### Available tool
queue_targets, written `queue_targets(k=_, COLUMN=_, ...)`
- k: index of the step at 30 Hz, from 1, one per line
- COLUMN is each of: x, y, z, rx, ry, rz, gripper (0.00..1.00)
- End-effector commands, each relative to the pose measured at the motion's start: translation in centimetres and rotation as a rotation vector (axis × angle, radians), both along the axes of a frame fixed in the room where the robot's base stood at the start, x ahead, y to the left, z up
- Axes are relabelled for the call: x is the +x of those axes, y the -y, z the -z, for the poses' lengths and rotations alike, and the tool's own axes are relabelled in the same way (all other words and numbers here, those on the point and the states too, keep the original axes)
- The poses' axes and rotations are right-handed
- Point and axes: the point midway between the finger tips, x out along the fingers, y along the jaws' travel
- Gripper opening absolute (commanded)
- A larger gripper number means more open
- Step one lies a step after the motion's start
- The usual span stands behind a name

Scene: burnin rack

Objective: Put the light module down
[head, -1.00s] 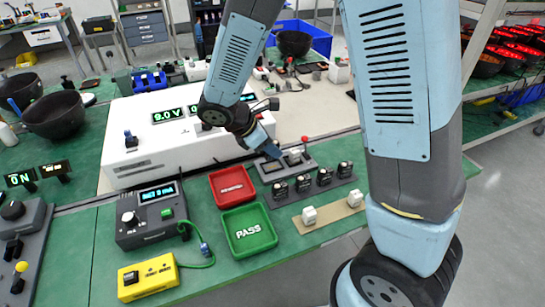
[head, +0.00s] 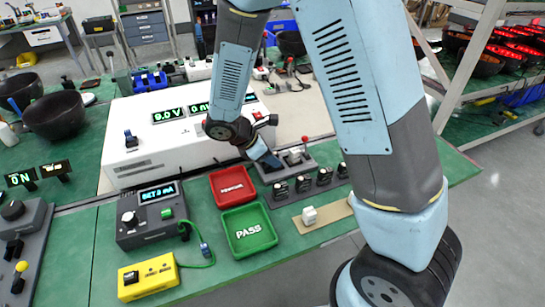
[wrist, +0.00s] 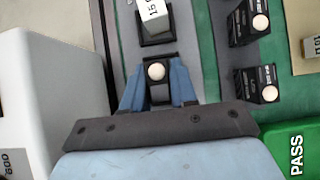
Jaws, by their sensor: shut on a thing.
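My gripper (wrist: 158,85) is shut on a small black module with a round white dome (wrist: 156,71), which I take to be the light module. In the wrist view it is between the two blue fingertips, over the grey fixture (wrist: 129,50). I cannot tell whether its underside touches the fixture. A white block (wrist: 153,12) sits in a black socket just beyond it. In the head view my gripper (head: 270,163) is at the left part of that fixture (head: 310,161) and hides the held module.
Several black domed modules (head: 303,183) stand in a row in front of the fixture. A red tray (head: 232,187) and a green PASS tray (head: 249,230) are at its left. A white instrument (head: 165,160) stands close behind. A white block (head: 309,215) sits on a beige strip.

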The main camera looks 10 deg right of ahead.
Motion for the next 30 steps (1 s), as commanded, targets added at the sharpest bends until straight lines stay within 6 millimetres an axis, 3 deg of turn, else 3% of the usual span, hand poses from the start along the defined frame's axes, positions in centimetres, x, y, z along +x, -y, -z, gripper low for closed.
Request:
queue_targets(k=18, x=-0.3, y=0.3, z=1.6, rx=0.0, ry=-0.008, rz=0.005, gripper=0.0)
queue_targets(k=19, x=-0.3, y=0.3, z=1.6, rx=0.0, ry=-0.008, rz=0.007, gripper=0.3)
queue_targets(k=26, x=-0.3, y=0.4, z=1.4, rx=0.002, ry=-0.007, rz=0.01, gripper=0.52)
queue_targets(k=30, x=-0.3, y=0.3, z=0.5, rx=0.002, ry=-0.007, rz=0.01, gripper=0.52)
